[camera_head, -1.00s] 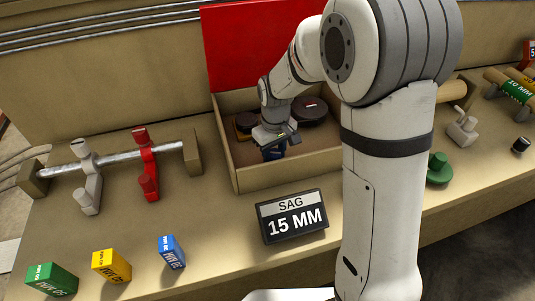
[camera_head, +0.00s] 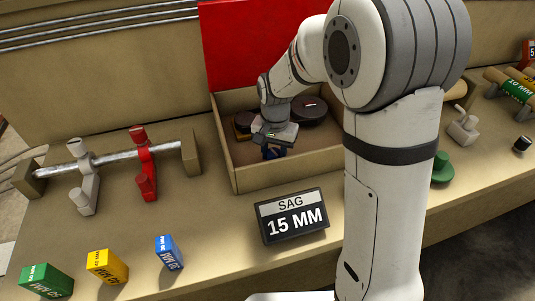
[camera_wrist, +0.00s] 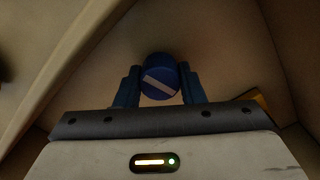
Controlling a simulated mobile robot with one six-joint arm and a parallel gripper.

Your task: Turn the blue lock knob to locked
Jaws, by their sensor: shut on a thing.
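The blue knob (camera_wrist: 160,78) is round, with a white stripe across its face. In the wrist view the stripe slants from upper left down to lower right. My gripper (camera_wrist: 160,88) has its blue fingers on either side of the knob and is shut on it. In the head view my gripper (camera_head: 273,152) points down inside an open box (camera_head: 285,177) with a raised red lid (camera_head: 258,45). There I cannot tell the knob from the blue fingers. No locked or unlocked mark can be read.
Dark round knobs (camera_head: 308,110) sit behind my gripper in the box, and the box walls are close around it. A sign reading SAG 15 MM (camera_head: 292,216) stands in front. A rail with a red clamp (camera_head: 145,165) is at left; coloured blocks (camera_head: 107,267) stand front left.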

